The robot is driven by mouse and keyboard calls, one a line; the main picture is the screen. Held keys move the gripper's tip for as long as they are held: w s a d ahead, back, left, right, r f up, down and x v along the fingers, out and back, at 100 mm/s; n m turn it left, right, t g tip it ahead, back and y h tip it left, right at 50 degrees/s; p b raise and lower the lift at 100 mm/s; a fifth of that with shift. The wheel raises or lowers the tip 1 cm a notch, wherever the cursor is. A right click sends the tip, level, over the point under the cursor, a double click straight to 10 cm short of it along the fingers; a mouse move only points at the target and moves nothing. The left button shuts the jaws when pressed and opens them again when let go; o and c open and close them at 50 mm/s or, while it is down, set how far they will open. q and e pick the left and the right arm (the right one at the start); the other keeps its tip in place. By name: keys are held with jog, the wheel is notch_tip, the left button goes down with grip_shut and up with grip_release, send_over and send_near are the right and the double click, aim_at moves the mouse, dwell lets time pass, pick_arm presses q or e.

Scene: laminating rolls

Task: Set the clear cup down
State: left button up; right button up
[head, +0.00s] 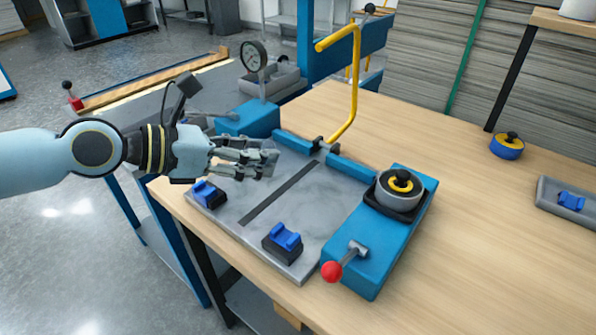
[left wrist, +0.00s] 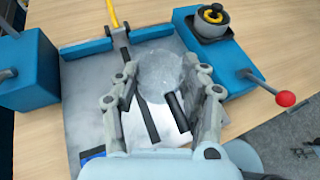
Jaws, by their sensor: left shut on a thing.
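The clear cup (left wrist: 162,72) is see-through and sits between the fingers of my left gripper (left wrist: 165,95) in the left wrist view. In the head view, my left gripper (head: 262,158) is shut on the cup (head: 266,150), over the back left part of the grey marbled plate (head: 305,235). The cup's lower edge is hard to make out, so I cannot tell whether it touches the plate. My right gripper is in neither view.
Blue clamps (head: 206,193) and (head: 285,238) stand on the plate. A blue block with a red-knobbed lever (head: 333,271) and a round pot (head: 400,187) is at its right. A yellow bent bar (head: 355,85) rises behind.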

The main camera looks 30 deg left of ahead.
pick_arm(q)
jog(key=b, duration=0.8)
send_over(278, 176)
jog(key=f, duration=0.7)
jog(key=shift+s+d, duration=0.2)
jog(key=shift+s, duration=0.05)
jog(key=shift+w+a, duration=0.1)
jog(key=shift+w, duration=0.15)
jog(key=shift+f, duration=0.25)
notch_tip(278, 176, down, 4)
jog(key=shift+r+b, duration=0.15)
jog(key=shift+b, duration=1)
jog(key=shift+r, duration=0.1)
jog(key=o, duration=1)
jog(key=shift+o, duration=0.7)
